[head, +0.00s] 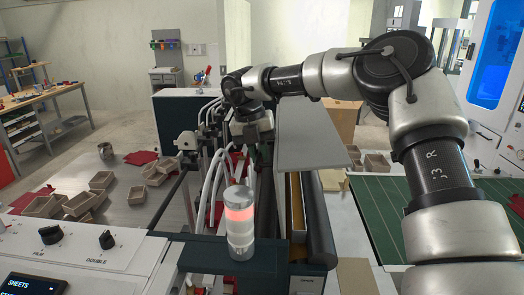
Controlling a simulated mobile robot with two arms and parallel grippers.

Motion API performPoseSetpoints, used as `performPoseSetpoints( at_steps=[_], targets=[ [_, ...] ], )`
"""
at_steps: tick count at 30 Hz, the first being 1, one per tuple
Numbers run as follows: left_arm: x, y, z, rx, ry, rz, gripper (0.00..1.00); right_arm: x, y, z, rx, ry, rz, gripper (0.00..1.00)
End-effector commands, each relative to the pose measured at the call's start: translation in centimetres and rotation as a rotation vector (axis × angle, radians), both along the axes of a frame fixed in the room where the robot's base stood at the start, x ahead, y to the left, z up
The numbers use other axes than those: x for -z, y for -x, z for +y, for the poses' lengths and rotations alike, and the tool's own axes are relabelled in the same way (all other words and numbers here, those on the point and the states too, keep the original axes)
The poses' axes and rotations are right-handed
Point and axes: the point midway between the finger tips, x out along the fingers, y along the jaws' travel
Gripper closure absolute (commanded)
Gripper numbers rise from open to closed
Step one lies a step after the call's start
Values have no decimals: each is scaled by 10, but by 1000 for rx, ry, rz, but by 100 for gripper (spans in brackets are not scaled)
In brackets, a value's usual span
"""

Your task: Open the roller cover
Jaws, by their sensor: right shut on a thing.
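The roller cover (312,140) is a flat light-grey panel in the middle of the head view. It stands tilted up above the machine, clear of the dark roller (319,230) and a narrow trough with a yellowish-brown inside (297,205). My right arm reaches in from the right, over the top of the cover. My right gripper (260,143) points down at the cover's left side and is shut on the cover. Its fingertips and the exact grip point are small and partly hidden among machine parts. My left gripper is not in view.
A signal lamp (239,225) with a lit red band stands in front. White hoses (212,180) run left of the roller. Small brown boxes (160,172) and red sheets lie on the left table. A green conveyor belt (372,215) lies to the right.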

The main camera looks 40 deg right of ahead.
Motion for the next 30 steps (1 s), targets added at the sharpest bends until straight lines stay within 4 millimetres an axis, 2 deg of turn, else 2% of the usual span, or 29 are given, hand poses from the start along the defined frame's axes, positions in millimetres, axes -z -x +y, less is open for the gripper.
performPoseSetpoints(
  at_steps=[8, 9, 14, 25, 30],
  targets=[
    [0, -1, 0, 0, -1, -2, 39, 4, 1, 0, 2, 1, 8, 100],
    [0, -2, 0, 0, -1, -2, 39, 4, 1, 0, 1, 1, 8, 83],
    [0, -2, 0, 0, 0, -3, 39, 3, 1, 0, 1, 1, 6, 61],
    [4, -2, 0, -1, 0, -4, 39, -4, -1, 1, 0, -1, 1, 61],
    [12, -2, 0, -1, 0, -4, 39, -30, -5, 5, 0, -2, -2, 61]
  ],
)
